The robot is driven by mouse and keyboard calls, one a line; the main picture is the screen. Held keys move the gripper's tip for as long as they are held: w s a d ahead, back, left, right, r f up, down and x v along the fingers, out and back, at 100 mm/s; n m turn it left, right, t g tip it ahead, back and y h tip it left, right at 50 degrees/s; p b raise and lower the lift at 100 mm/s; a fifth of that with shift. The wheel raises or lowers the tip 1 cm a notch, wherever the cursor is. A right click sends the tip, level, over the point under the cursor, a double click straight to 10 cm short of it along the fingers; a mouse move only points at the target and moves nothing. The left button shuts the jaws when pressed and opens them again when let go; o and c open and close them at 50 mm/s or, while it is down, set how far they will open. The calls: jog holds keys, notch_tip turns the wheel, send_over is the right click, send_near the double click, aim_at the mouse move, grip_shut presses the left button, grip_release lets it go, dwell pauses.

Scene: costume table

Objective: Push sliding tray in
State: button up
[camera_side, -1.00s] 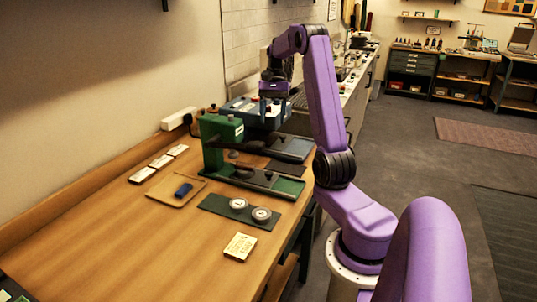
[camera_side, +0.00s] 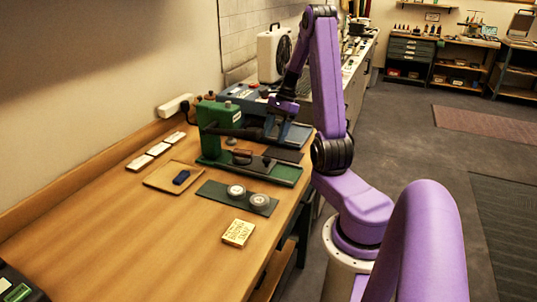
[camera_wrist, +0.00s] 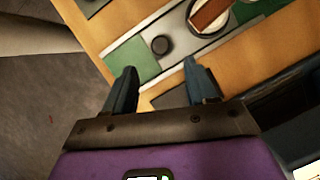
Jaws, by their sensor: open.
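The green press (camera_side: 209,125) stands upright on the wooden table, with a long green base. The grey sliding tray (camera_side: 262,165) lies along that base, to the right of the upright body. The tray carries a round die with a brown piece (camera_wrist: 208,16) and a small dark knob (camera_wrist: 160,45). My gripper (camera_side: 281,132) is over the right part of the press area, above the tray. In the wrist view my gripper (camera_wrist: 159,68) has its two fingers apart and empty, with the knob just beyond the fingertips. I cannot tell its exact height above the tray.
A black handle (camera_side: 238,133) sticks out from the press towards my gripper. A dark mat with two round pieces (camera_side: 237,191), a wooden tray (camera_side: 160,182) and a card box (camera_side: 238,233) lie nearer. A blue unit (camera_side: 243,95) stands behind.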

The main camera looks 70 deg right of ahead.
aim_at(267, 158)
jog(key=x, duration=0.8)
jog(key=shift+d, duration=0.1)
